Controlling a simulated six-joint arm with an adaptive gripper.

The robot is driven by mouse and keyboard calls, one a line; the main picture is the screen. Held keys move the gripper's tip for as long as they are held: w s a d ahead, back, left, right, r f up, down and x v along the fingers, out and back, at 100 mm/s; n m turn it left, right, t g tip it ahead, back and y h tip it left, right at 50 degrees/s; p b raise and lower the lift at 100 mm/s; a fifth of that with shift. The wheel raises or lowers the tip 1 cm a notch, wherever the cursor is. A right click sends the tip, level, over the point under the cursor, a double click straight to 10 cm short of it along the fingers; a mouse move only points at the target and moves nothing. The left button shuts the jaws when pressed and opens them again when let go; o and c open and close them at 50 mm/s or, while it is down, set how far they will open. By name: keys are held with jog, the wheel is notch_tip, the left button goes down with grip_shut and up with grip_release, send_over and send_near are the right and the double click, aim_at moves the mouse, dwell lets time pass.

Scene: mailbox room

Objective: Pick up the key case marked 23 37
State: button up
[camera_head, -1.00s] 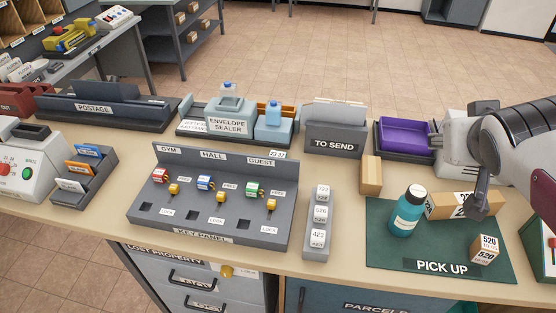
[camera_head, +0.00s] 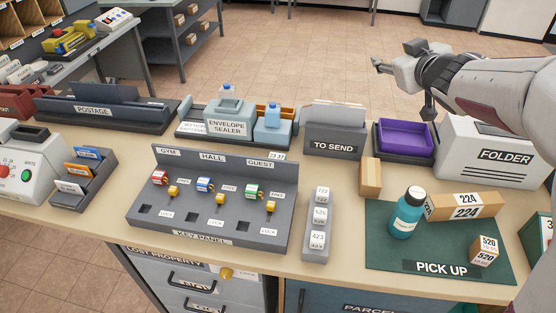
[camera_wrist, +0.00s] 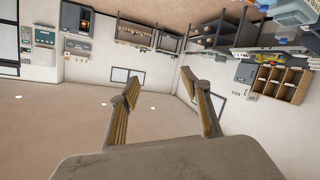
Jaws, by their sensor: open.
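A small white label with green print that seems to read 23 37 (camera_head: 277,156) shows just behind the top edge of the key panel, near GUEST. The body of the thing under it is mostly hidden by the panel. My gripper (camera_head: 403,87) is in the air at the upper right, above and behind the purple-lined tray, well apart from the label. In the wrist view my gripper (camera_wrist: 160,77) has its two fingers spread with nothing between them. That view shows floor, walls and shelves.
The key panel (camera_head: 160,222) with coloured keys stands in front of the label. The envelope sealer (camera_head: 228,127) and the TO SEND box (camera_head: 335,146) are behind it. A rack of numbered cases (camera_head: 316,256), a teal bottle (camera_head: 408,212) and boxes on the green PICK UP mat (camera_head: 385,248) are nearer.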

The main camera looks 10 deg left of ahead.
jog(key=w+a+f+n+g+y, duration=0.2)
jog(key=a+f+n+y, duration=0.15)
jog(key=a+f, duration=0.25)
jog(key=w+a+f+n+g+y, duration=0.3)
jog(key=a+f+y, duration=0.1)
jog(key=a+f, duration=0.25)
jog(key=s+a+f+n+g+y, duration=0.1)
jog(key=s+f+g, duration=0.3)
jog(key=f, duration=0.4)
jog(key=s+a+f+n+g+y, duration=0.2)
jog(key=s+a+f+g, duration=0.1)
jog(key=f, duration=0.5)
jog(key=shift+s+g, duration=0.55)
jog(key=shift+g, duration=0.05)
jog(key=shift+x, duration=3.35)
jog(key=shift+f, duration=0.1)
jog(key=shift+f, duration=0.1)
